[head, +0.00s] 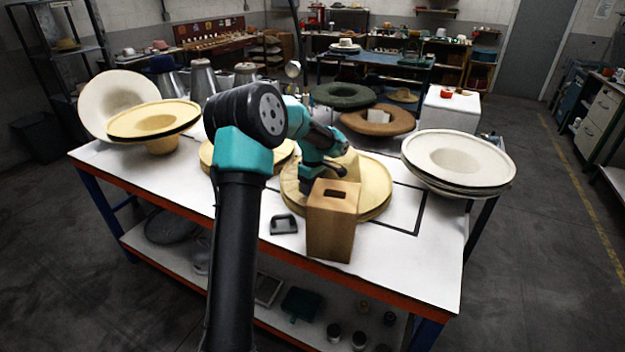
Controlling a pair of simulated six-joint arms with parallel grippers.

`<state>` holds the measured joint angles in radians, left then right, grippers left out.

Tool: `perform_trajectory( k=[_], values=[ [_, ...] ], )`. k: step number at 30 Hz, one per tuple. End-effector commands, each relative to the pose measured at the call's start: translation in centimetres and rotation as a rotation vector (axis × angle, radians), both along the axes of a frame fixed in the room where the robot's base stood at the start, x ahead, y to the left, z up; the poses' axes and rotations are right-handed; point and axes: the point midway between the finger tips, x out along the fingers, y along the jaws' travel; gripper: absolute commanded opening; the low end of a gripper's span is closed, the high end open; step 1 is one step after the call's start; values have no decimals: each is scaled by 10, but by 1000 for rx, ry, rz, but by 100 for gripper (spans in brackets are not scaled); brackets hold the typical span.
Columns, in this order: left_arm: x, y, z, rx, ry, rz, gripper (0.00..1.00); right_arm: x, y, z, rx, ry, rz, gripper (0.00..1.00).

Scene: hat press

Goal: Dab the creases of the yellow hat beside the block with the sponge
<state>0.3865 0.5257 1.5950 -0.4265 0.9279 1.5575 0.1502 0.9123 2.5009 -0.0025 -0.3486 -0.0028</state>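A yellow hat (375,188) with a wide round brim lies near the middle of the bench. A tan box-like block (332,228) with a slot in its top stands at its front edge and hides part of the brim. Another yellow hat (207,157) lies to the left, mostly behind my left arm. My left gripper (337,171) is low over the middle hat, behind the block. Its fingers are small and partly hidden, so I cannot tell if they are open or hold anything. I cannot make out a sponge. My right gripper is not in view.
A dark grey handled tool (284,224) lies left of the block. Stacked pale hats (458,160) fill the bench's right end, yellow and cream hats (153,121) its left end. Green (343,95) and brown (378,121) hats sit behind. The bench's front right (425,265) is clear.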

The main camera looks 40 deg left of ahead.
Motion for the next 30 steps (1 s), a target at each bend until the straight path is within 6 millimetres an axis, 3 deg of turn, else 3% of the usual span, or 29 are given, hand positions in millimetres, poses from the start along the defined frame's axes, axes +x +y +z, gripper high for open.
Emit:
perform_trajectory(
  k=[9,30],
  values=[
    [0,0,-17,0,0,-1,38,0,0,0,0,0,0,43],
    [0,0,-18,0,0,0,38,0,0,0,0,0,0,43]
  ],
)
